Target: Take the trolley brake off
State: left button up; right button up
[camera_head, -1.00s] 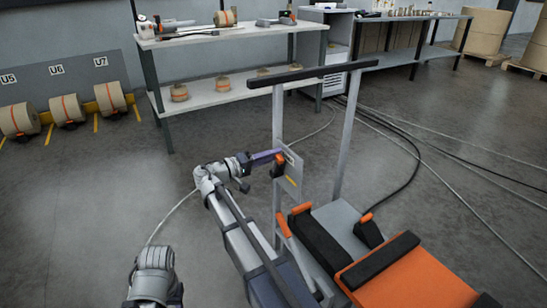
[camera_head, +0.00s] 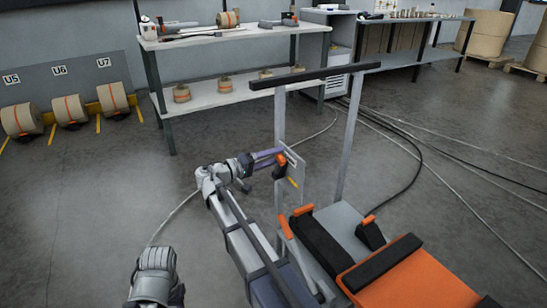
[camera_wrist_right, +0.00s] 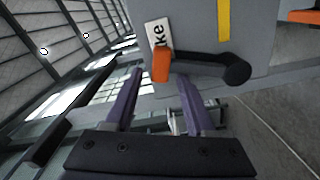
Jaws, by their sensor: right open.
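The orange trolley (camera_head: 420,278) stands at lower right with a tall grey push frame. On a grey plate (camera_head: 293,172) on the frame's left post is the brake lever (camera_head: 280,170), small and dark with an orange end. In the right wrist view the lever (camera_wrist_right: 205,66) lies crosswise, orange grip at left and round black pivot at right. A partly cut-off label ending in "ke" is beside it. My right gripper (camera_head: 280,155) is open at the lever; in the wrist view its purple fingers (camera_wrist_right: 156,82) are on either side below the orange grip.
The trolley's black handle bar (camera_head: 315,75) runs above my right gripper. A two-level shelf table (camera_head: 225,90) with rolls stands behind. Cables (camera_head: 415,165) lie on the floor at right. The floor at left is clear up to the rolls (camera_head: 68,110) by the wall.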

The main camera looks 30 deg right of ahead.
jog(key=a, duration=0.7)
jog(key=shift+s+a, duration=0.3)
jog(key=shift+a, duration=0.1)
jog(key=s+a+f+n+y, duration=0.1)
jog(key=s+f+y, duration=0.55)
jog(key=f, duration=0.25)
jog(key=s+f+n+y, duration=0.1)
jog(key=s+f+y, duration=0.4)
jog(key=s+f, duration=0.3)
jog(key=s+a+f+n+y, duration=0.1)
jog(key=s+a+n+y, duration=0.15)
jog(key=a, duration=0.45)
jog(key=s+a+f+n+g+y+p, duration=0.1)
jog(key=s+a, duration=0.3)
jog(key=a, duration=0.2)
jog(key=s+a+f+n+y, duration=0.1)
jog(key=s+a+n+y, duration=0.1)
jog(key=s+a, duration=0.35)
notch_tip(320, 180, up, 37)
jog(key=w+a+p, duration=0.1)
jog(key=w+p, duration=0.1)
jog(key=p, duration=3.6)
jog(key=shift+a+m, duration=0.2)
jog(key=shift+m, duration=0.15)
